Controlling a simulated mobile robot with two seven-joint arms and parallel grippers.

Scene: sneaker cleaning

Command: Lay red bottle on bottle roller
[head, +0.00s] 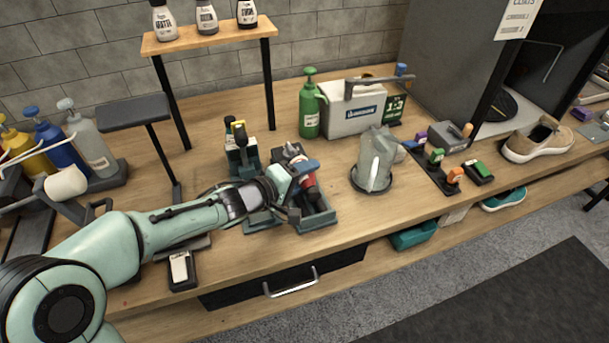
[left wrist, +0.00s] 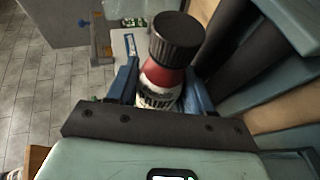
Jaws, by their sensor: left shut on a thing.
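The red bottle (left wrist: 160,75) has a black ribbed cap and a white label with dark print. My left gripper (left wrist: 160,88) is shut on it, with one blue finger on each side. In the head view the red bottle (head: 309,184) is partly hidden by my left gripper (head: 300,178). It is over a dark teal tray-like frame (head: 320,221), which looks like the bottle roller. In the left wrist view that frame shows teal walls and dark bars (left wrist: 226,42) right of the bottle. I cannot tell whether the bottle touches it. My right gripper is not in view.
A teal holder (head: 242,163) stands just behind my left gripper. A clear cover on a dark round base (head: 374,165) is to the right. A green bottle (head: 309,108) and a grey box (head: 352,113) stand behind. The wooden bench front is clear right of the frame.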

